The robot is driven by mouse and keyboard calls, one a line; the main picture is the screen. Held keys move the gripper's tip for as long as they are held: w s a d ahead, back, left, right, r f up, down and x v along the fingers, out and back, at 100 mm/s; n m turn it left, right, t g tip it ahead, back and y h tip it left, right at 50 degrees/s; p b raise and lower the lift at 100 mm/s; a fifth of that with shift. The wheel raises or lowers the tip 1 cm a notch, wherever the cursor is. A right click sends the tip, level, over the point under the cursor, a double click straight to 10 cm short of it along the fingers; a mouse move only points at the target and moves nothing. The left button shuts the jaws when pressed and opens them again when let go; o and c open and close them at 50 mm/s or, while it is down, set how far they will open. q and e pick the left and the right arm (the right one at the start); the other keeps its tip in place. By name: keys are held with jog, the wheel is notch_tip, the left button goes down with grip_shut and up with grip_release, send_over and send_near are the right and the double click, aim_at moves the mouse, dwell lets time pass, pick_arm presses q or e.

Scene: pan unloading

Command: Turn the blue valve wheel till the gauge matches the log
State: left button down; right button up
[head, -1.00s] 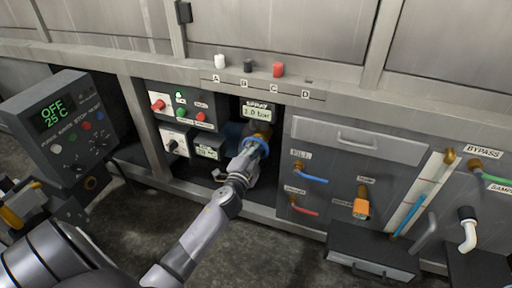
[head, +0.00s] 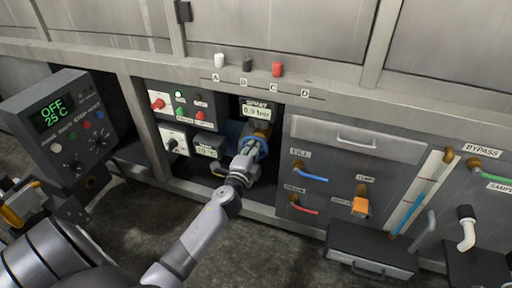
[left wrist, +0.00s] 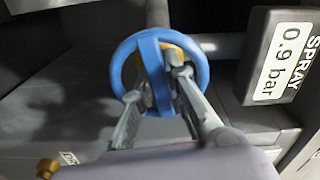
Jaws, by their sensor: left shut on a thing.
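The blue valve wheel (head: 262,147) sits in the open bay under the counter, below the spray gauge (head: 256,111). In the left wrist view the wheel (left wrist: 117,76) faces me with its wide spoke near upright. My left gripper (left wrist: 158,88) is shut on the wheel, its fingers on either side of the spoke. In the head view the left gripper (head: 247,160) partly hides the wheel. The spray gauge (left wrist: 285,58) reads 0.9 bar. No log is visible. My right gripper is not in view.
A panel with knobs and lights (head: 182,105) and a small display (head: 207,146) stand left of the wheel. A dark control box (head: 62,125) reads OFF 25 C. Right are a drawer front (head: 355,140), coloured handles and a sight tube (head: 415,200).

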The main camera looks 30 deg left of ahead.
pick_arm(q)
jog(key=c, duration=1.6)
grip_release()
jog(key=v, duration=1.2)
jog(key=shift+f, duration=0.1)
